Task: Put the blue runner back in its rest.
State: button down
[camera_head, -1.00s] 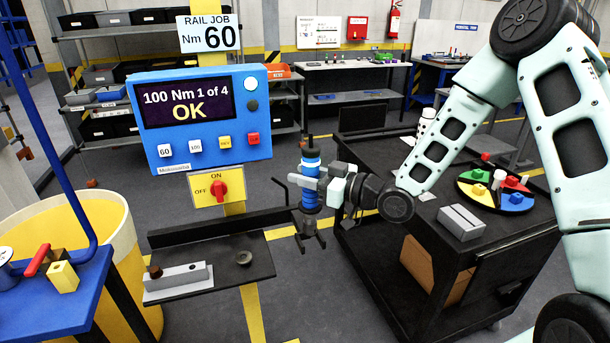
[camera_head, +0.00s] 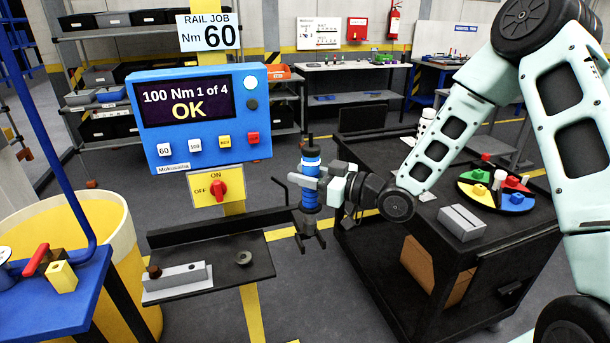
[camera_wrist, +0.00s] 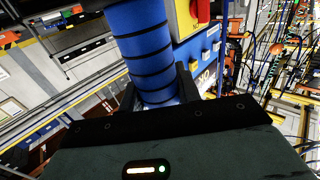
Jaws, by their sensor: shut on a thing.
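The blue runner (camera_head: 310,199) is an upright blue cylinder with dark bands, a black top and a forked dark lower end. My gripper (camera_head: 308,183) is shut around its body from the right and holds it in the air, right of the dark shelf (camera_head: 215,283). In the wrist view the runner (camera_wrist: 140,45) stands between the two dark fingers of my gripper (camera_wrist: 157,90). A small round dark cup (camera_head: 243,258) sits on the shelf, left of and below the runner. I cannot tell whether this cup is the rest.
A blue controller (camera_head: 205,115) reads "100 Nm 1 of 4 OK" above a red switch (camera_head: 219,190). A grey block (camera_head: 178,280) lies on the shelf. A black cart (camera_head: 400,225) stands right, carrying a coloured round tray (camera_head: 515,201). A yellow bin (camera_head: 110,235) is left.

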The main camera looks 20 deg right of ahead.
aim_at(306, 207)
jog(key=shift+f+b, duration=3.95)
jog(key=shift+f, duration=0.45)
jog(key=c, duration=0.9)
grip_release()
jog(key=shift+f, duration=0.1)
jog(key=b+v, duration=0.3)
jog(key=v, duration=1.4)
jog(key=shift+s+d, duration=0.15)
jog(key=shift+s, duration=0.05)
